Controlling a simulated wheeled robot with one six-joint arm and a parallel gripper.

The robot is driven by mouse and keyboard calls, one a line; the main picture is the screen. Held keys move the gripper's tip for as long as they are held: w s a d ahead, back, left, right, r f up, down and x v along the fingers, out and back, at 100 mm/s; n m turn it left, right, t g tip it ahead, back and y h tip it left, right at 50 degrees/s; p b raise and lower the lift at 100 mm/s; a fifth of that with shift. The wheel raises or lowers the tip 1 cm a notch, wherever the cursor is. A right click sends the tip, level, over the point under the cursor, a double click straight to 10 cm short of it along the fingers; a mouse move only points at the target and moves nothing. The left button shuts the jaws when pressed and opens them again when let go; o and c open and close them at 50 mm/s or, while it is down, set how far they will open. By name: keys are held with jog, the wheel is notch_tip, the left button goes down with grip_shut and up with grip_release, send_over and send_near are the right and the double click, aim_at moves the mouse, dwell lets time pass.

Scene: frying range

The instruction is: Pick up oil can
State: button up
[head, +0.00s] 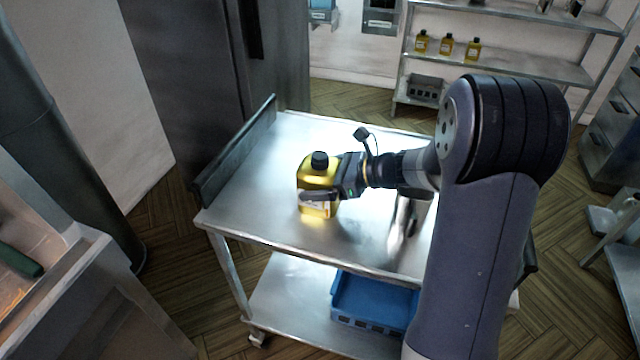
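The oil can (311,176) is a yellow container with a black cap and a pale label low on its front. It stands upright on the top of the steel cart (256,150). My gripper (322,194) reaches in from the right at the can's height. One dark finger lies across the front of the can. The other finger is hidden behind the can, so I cannot tell whether the fingers press on it.
A blue crate (352,298) sits on the cart's lower shelf. A raised dark edge (236,152) runs along the cart's left side. Similar yellow bottles (446,45) stand on a steel rack (500,62) at the back. The cart top around the can is largely clear.

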aim_at(320, 155)
jog(key=c, duration=0.9)
jog(key=shift+r, duration=0.15)
notch_tip(320, 155, up, 10)
jog(key=shift+f, duration=0.1)
